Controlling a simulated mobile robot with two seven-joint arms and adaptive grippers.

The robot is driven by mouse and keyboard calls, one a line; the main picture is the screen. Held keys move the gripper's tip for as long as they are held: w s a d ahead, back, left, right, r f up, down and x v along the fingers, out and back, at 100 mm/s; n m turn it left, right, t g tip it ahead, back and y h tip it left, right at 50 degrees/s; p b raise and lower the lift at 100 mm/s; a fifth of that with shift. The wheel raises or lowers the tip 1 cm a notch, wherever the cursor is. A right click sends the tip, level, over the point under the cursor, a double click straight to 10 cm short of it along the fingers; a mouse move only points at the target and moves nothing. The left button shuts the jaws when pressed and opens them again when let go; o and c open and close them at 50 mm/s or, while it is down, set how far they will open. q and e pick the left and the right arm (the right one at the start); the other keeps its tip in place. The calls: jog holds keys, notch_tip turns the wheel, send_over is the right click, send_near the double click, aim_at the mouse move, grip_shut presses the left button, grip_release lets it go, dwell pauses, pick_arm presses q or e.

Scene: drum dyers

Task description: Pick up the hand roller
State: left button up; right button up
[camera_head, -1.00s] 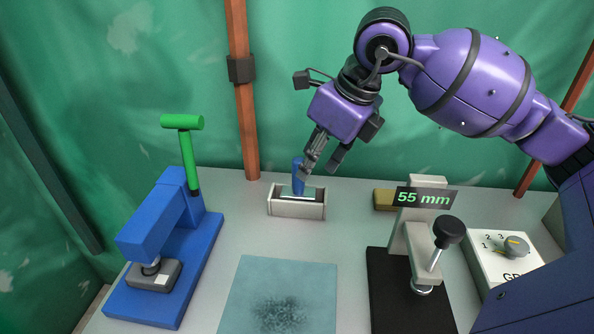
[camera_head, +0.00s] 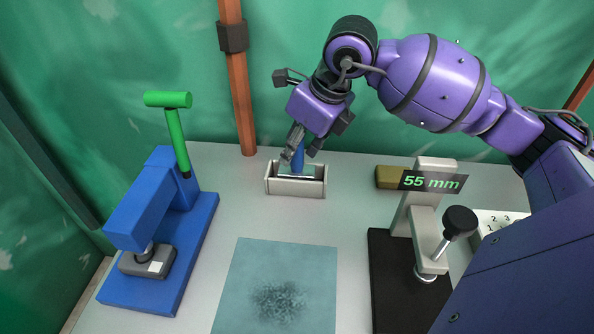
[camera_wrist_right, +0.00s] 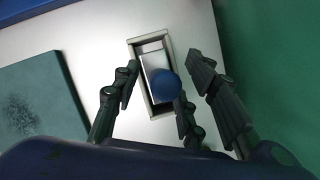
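The hand roller (camera_head: 298,162) stands in a small pale tray (camera_head: 295,187) at the back middle of the table, its blue handle pointing up. My right gripper (camera_head: 303,154) is at the handle, pointing down with its fingers apart. In the right wrist view, the round blue handle end (camera_wrist_right: 165,85) shows between the spread fingers of the right gripper (camera_wrist_right: 164,66). I see no finger clearly closed on it. The roller's lower part is mostly hidden in the tray (camera_wrist_right: 140,78). My left gripper is not in view.
A blue press (camera_head: 150,220) with a green-handled lever stands at left. A teal sheet with a dark speckled patch (camera_head: 280,260) lies in front.

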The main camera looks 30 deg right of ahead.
jog(key=shift+f, duration=0.1)
jog(key=shift+c, duration=0.3)
grip_shut()
notch_tip(320, 180, up, 10)
jog(key=shift+r, duration=0.1)
dwell(0.5)
jog(key=c, duration=0.5)
grip_release()
jog(key=shift+c, duration=0.2)
jog(key=c, duration=0.4)
